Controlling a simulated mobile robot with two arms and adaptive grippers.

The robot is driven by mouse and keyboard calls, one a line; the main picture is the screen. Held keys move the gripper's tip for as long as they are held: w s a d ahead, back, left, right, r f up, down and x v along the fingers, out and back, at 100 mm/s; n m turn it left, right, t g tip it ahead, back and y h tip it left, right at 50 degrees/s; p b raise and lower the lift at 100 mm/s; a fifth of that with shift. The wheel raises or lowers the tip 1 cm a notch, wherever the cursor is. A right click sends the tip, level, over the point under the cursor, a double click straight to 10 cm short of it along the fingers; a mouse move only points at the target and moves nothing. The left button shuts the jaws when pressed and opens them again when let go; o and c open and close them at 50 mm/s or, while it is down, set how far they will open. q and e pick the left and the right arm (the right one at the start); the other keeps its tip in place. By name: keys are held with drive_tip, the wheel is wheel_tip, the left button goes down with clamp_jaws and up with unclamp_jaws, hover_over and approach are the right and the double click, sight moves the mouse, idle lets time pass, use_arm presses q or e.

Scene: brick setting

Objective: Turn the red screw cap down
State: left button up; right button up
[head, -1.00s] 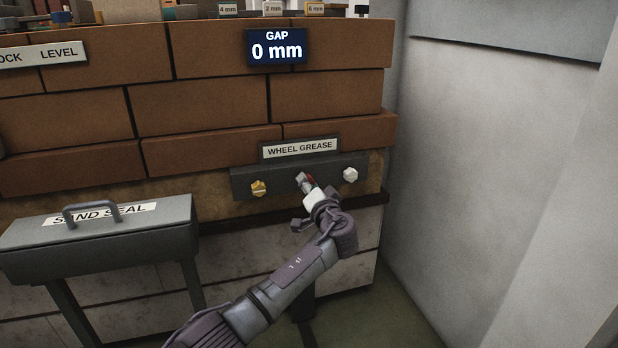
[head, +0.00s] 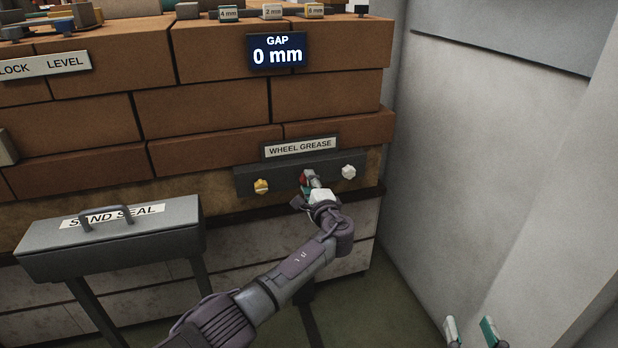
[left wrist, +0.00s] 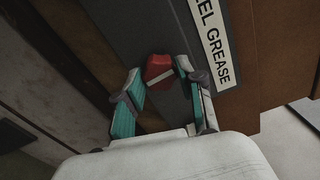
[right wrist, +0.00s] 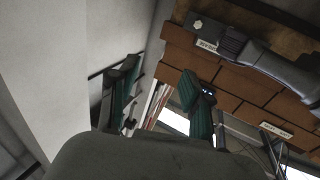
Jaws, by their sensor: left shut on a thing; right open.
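The red screw cap (head: 303,177) is the middle one of three caps on the dark grey bar (head: 245,185) under the WHEEL GREASE label. In the head view it is partly hidden by my left gripper (head: 309,184). In the left wrist view the faceted red cap (left wrist: 159,70), with a pale stripe, sits between the teal-padded fingertips of my left gripper (left wrist: 160,78), which is shut on it. My right gripper (head: 470,328) is open and empty at the lower right of the head view, well away from the bar. Its spread fingers show in the right wrist view (right wrist: 158,88).
A yellow cap (head: 261,186) and a white cap (head: 348,172) flank the red one. A grey SAND SEAL box (head: 160,234) stands at left. A GAP display (head: 277,51) reads 0 mm. A pale wall (head: 480,150) bounds the right side.

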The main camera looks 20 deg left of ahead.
use_arm(q)
drive_tip(key=m+p, duration=0.7)
drive_tip(key=m, duration=0.8)
drive_tip(key=shift+d+f, duration=0.1)
drive_tip(key=shift+s+f+m+p, duration=0.15)
drive_tip(key=shift+m+p, duration=0.25)
drive_tip(key=shift+m, duration=1.2)
use_arm(e)
drive_tip(key=s+d+f+g+h, duration=0.2)
drive_tip(key=s+d+f+g, duration=0.1)
drive_tip(key=s+f+g, duration=0.4)
drive_tip(key=s+d+f+g+h, duration=0.1)
drive_tip(key=s+d+f+g, duration=0.2)
drive_tip(key=s+f+g, duration=0.4)
drive_tip(key=shift+s+d+f+m+h, duration=0.2)
drive_tip(key=shift+s+f+m+h, duration=0.25)
drive_tip(key=shift+f, duration=1)
use_arm(q)
drive_tip(key=o, duration=1.1)
drive_tip(key=shift+o, duration=0.2)
